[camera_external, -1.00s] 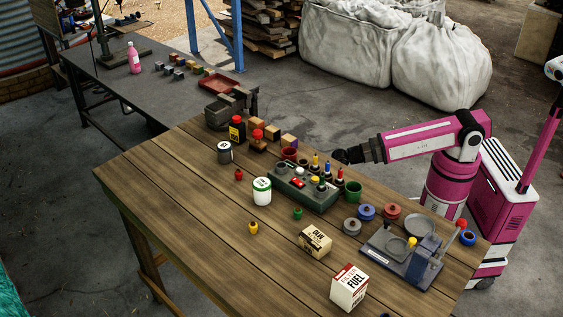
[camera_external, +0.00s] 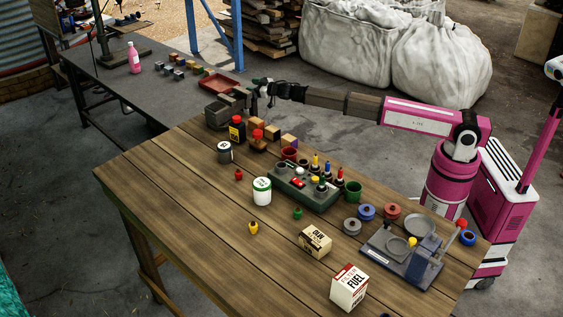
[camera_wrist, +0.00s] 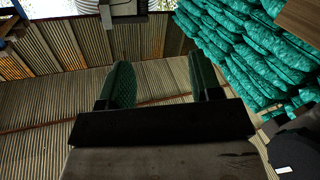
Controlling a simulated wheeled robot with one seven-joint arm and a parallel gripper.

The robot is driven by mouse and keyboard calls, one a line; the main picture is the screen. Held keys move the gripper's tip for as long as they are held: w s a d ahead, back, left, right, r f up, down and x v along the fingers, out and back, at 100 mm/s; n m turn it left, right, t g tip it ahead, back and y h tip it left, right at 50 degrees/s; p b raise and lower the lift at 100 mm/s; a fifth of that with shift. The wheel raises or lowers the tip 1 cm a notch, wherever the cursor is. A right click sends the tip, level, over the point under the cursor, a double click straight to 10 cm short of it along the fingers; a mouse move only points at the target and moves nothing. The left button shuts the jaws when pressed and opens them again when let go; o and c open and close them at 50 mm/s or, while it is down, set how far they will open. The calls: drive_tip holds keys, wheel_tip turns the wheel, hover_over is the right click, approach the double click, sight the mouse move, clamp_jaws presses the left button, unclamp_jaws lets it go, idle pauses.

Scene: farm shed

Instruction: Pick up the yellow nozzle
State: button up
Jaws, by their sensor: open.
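A small yellow nozzle (camera_external: 253,228) stands on the wooden table (camera_external: 180,200), toward its front-left side, apart from other things. My gripper (camera_external: 262,90) is far from it, raised beyond the table's back edge near the vise. In the wrist view, my gripper's two green fingers (camera_wrist: 160,82) are apart with nothing between them. The wrist view faces a corrugated wall, so neither nozzle nor table shows there.
Red (camera_external: 238,174) and green (camera_external: 297,213) nozzles stand nearby, with a white jar (camera_external: 262,191). A green organizer (camera_external: 300,192) with bottles fills mid-table. Two boxes, marked AMO (camera_external: 315,241) and FUEL (camera_external: 349,288), stand front right. The front-left tabletop is clear.

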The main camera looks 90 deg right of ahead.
drive_tip(key=w+a+r+n+t+y, duration=0.2)
drive_tip(key=w+a+r+n, duration=0.2)
drive_tip(key=w+a+r, duration=0.5)
drive_tip(key=w+a+r+n+t+y, duration=0.2)
drive_tip(key=w+a+r+n, duration=0.35)
drive_tip(key=r, duration=0.65)
drive_tip(key=w+a+n+h, duration=0.2)
drive_tip(key=w+a, duration=0.1)
drive_tip(key=a, duration=1.9)
drive_tip(key=n+g+h, duration=0.2)
drive_tip(key=n+g, duration=0.5)
drive_tip(key=n, duration=0.5)
hover_over(255, 224)
drive_tip(key=w+d, duration=0.2)
wheel_tip(255, 224, down, 7)
drive_tip(key=s+a+f+n+g, duration=0.1)
drive_tip(key=s+a+f+n, duration=0.1)
drive_tip(key=s+a+f, duration=0.1)
drive_tip(key=s+a+f+n+g+h, duration=0.1)
drive_tip(key=s+a+f+n, duration=0.1)
drive_tip(key=s+a, duration=0.1)
drive_tip(key=s+a+f+n+g, duration=0.1)
drive_tip(key=s+a+f+n, duration=0.1)
drive_tip(key=s+a+f, duration=0.1)
drive_tip(key=shift+s+a+f+h, duration=0.3)
drive_tip(key=shift+a, duration=0.1)
drive_tip(key=x, duration=1)
drive_tip(key=shift+w+d+f, duration=0.15)
drive_tip(key=shift+d, duration=0.1)
drive_tip(key=c, duration=1)
